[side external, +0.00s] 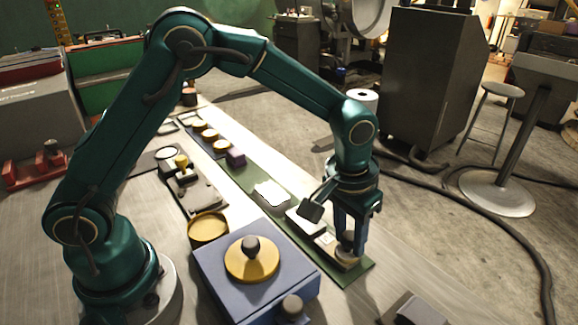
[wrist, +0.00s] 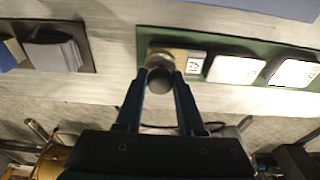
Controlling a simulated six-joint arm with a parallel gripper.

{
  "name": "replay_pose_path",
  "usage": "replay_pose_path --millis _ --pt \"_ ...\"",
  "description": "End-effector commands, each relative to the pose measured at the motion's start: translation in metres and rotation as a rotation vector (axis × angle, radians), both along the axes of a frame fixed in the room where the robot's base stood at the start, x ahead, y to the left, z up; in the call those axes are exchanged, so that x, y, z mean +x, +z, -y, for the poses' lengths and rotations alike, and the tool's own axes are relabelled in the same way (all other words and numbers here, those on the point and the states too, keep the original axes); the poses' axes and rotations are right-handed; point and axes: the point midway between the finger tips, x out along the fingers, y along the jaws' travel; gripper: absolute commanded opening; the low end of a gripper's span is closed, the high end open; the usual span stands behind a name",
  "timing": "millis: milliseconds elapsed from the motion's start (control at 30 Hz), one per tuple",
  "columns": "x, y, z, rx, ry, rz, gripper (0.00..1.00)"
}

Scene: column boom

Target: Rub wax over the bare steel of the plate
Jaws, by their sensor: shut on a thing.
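My gripper (side external: 347,243) is low over the near end of a long green mat (side external: 360,276). It is shut on the dark round knob of an applicator (side external: 347,258); the knob also shows between the fingertips in the wrist view (wrist: 160,79). The applicator's pale round base is at a small tan plate (wrist: 182,54), which has a white label on its right part in the wrist view. The base and fingers hide part of the plate. I cannot tell how much of its surface is bare or waxed.
White-faced plates (side external: 271,194) lie farther along the mat. A blue block (side external: 215,265) carries a gold disc (side external: 252,266) with a dark knob. An open gold-rimmed tin (side external: 208,229) stands beside it. A dark tray with a grey block (wrist: 55,53) is left in the wrist view.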

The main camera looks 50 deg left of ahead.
Motion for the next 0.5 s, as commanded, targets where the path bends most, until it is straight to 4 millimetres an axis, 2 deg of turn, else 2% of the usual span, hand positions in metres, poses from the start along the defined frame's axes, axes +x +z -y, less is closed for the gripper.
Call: replay_pose_path --millis 467,500 --pt "-0.001 0.0 -0.045 0.001 0.002 -0.001 0.0" --pt "-0.001 0.0 -0.037 0.003 -0.004 -0.001 0.0"
